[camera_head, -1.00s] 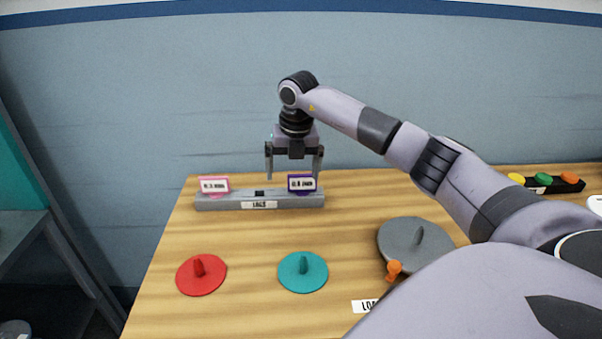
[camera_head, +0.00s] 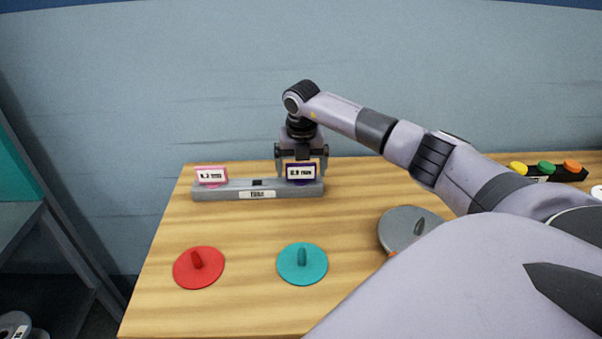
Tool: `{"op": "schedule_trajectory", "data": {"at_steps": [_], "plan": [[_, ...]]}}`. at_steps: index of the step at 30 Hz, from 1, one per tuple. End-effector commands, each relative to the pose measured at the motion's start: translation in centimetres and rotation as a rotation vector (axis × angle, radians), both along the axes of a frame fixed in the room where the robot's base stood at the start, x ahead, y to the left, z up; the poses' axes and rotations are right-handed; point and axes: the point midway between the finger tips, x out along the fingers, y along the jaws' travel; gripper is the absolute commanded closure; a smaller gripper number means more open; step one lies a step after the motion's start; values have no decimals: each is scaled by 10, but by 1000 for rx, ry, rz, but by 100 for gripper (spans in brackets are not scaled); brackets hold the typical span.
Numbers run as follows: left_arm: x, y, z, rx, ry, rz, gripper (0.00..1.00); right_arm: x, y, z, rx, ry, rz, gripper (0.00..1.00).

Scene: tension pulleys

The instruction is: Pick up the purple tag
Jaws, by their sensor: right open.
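The purple tag (camera_head: 301,172) has a white label and stands in the right end of the grey tag rack (camera_head: 229,192) at the back of the table. My right gripper (camera_head: 301,167) points down at the tag, with its fingers behind and around the tag's upper part. The fingers look apart; whether they touch the tag cannot be told. A pink tag (camera_head: 211,176) stands in the left end of the rack. My left gripper is not in view.
A red disc (camera_head: 198,269) and a teal disc (camera_head: 303,265), each with a knob, lie on the wooden table (camera_head: 240,310). A grey disc (camera_head: 398,229) lies partly behind my right arm. A black strip with coloured buttons (camera_head: 546,173) is at the back right.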

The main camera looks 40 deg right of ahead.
Motion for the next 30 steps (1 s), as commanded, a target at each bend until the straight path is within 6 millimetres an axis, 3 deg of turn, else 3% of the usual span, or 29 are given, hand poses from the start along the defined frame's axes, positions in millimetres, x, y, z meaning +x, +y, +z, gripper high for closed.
{"op": "schedule_trajectory", "data": {"at_steps": [4,9,22,26,30], "plan": [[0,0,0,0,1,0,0,0,0,0,0,0,0,0],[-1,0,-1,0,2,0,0,0,0,0,0,0,0,50],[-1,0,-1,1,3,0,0,0,0,8,0,-1,0,50],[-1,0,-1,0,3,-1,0,1,0,23,1,-4,-1,50],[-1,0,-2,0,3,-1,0,1,0,52,0,-6,1,50]]}}
